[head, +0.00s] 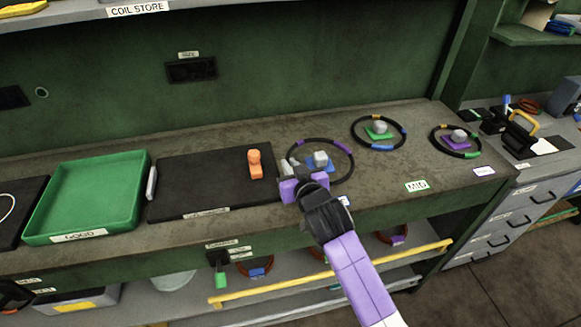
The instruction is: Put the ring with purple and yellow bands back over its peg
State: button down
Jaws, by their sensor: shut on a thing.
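The black ring with purple and yellow bands (343,148) is in the head view, right of the dark mat. My gripper (289,166) is shut on its left side. The ring's outline surrounds a grey peg (320,157) on a blue base (329,169). I cannot tell whether the ring lies on the bench or is held a little above it. My gripper and wrist hide the ring's near left part.
Two other banded rings (405,134) (481,141) lie around pegs on green (379,134) and purple (457,144) bases to the right. An orange object (255,163) stands on the dark mat (200,184). A green tray (144,175) is further left.

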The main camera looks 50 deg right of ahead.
jog(key=shift+f, duration=0.3)
jog(key=shift+f, duration=0.1)
jog(key=shift+f+b, duration=0.25)
jog(key=shift+b, duration=0.05)
jog(key=c, duration=1.8)
grip_release()
